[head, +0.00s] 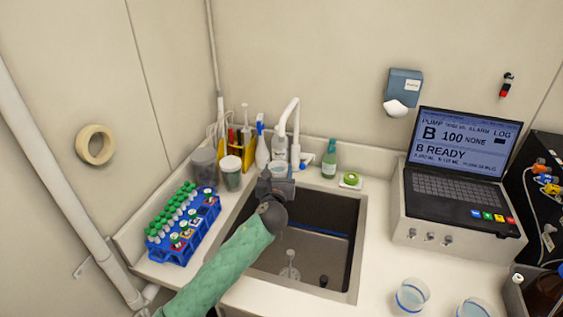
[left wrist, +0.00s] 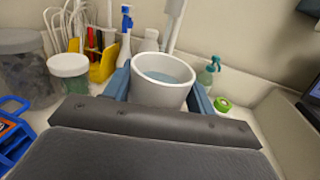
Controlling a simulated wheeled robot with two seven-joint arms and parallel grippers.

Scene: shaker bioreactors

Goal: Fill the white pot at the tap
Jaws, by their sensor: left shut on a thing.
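The white pot (left wrist: 158,95) sits between the two blue fingers of my left gripper (left wrist: 160,92), upright, with pale bluish water inside. In the head view the pot (head: 278,170) is small and partly hidden by my gripper (head: 276,182), above the back edge of the sink (head: 345,255). The white tap (head: 293,105) stands behind the sink, its spout bent over toward the pot. In the left wrist view the tap (left wrist: 174,18) rises just behind the pot's rim. I cannot tell whether water is running. My right gripper is out of view.
A blue rack (head: 180,245) of green-capped tubes and lidded jars (head: 231,172) stand left of the sink. A green bottle (head: 329,160) and a green tape roll (head: 351,179) are behind it. A laptop device (head: 455,180) and clear cups (head: 411,296) are on the right.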

